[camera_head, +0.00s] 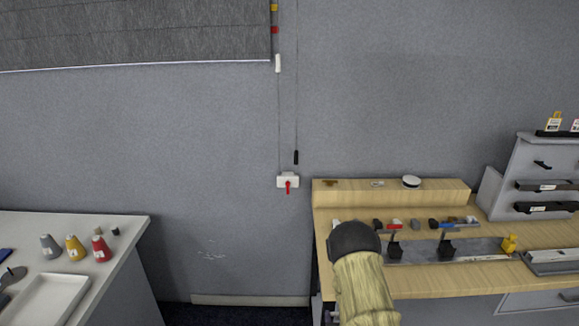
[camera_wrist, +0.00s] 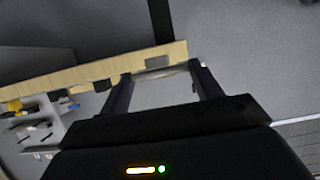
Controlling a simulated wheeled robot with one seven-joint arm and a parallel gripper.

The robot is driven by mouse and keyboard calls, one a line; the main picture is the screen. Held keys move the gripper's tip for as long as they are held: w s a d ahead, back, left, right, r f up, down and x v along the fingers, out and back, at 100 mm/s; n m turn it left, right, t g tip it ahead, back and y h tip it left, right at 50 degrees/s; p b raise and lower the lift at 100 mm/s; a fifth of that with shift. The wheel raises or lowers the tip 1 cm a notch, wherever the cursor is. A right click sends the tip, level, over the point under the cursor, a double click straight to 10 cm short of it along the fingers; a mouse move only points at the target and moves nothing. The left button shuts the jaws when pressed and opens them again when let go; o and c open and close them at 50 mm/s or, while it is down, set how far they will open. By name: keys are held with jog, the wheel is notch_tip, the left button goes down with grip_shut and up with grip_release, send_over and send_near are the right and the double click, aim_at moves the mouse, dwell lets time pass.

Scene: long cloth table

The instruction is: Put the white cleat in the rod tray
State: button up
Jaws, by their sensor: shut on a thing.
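My gripper (camera_wrist: 164,72) shows in the wrist view, with its two dark fingers wide apart and shut on a thin pale thing (camera_wrist: 160,76) that spans between the fingertips. It looks like the white cleat, but it is small and blurred. In the head view my arm hides the gripper and what it holds. A grey tray (camera_head: 553,270) with a long pale piece in it lies at the right end of the wooden bench; it looks like the rod tray. A white block with a red arrow (camera_head: 288,181) is on the wall left of the bench.
The wooden bench (camera_head: 460,282) carries a row of small parts, two black clamps (camera_head: 447,249) and a yellow piece (camera_head: 509,243). A grey rack (camera_head: 525,175) stands at right. A white table (camera_head: 120,235) with spools and a white tray (camera_head: 45,302) is at left.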

jog(key=s+f, duration=0.4)
jog(key=f, duration=0.1)
jog(key=shift+s+f, duration=0.15)
jog(key=shift+f, duration=0.05)
dwell(1.0)
notch_tip(320, 180, down, 6)
jog(key=s, duration=0.1)
jog(key=shift+s, duration=0.3)
jog(key=shift+r, duration=0.1)
